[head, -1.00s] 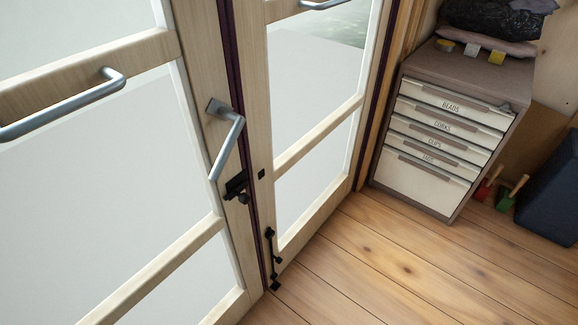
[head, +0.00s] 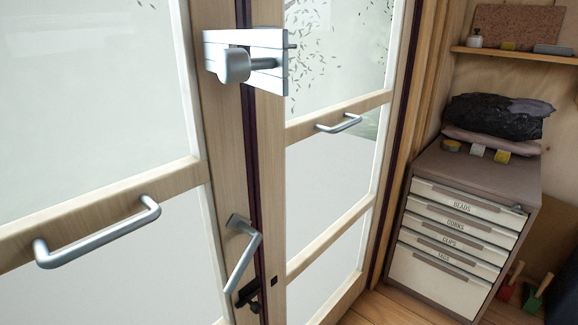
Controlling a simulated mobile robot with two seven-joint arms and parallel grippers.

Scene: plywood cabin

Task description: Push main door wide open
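The main door is a pair of wooden-framed glazed leaves: the left leaf (head: 105,195) and the right leaf (head: 340,110). They meet at a dark vertical seam and look closed. The left leaf has a horizontal bar handle (head: 98,235) and a lever handle (head: 242,255) hanging steeply down. A small black bolt (head: 248,293) sits just below the lever. A grey metal rim lock with a knob (head: 245,62) spans the seam higher up. The right leaf has its own bar handle (head: 339,124). Neither of my grippers is in view.
A drawer cabinet (head: 462,225) with labelled drawers stands right of the door, with dark bags (head: 495,118) on top. A shelf (head: 515,58) is on the wall above. Small red and green hand tools (head: 525,292) stand at the lower right. A little wooden floor (head: 385,307) shows.

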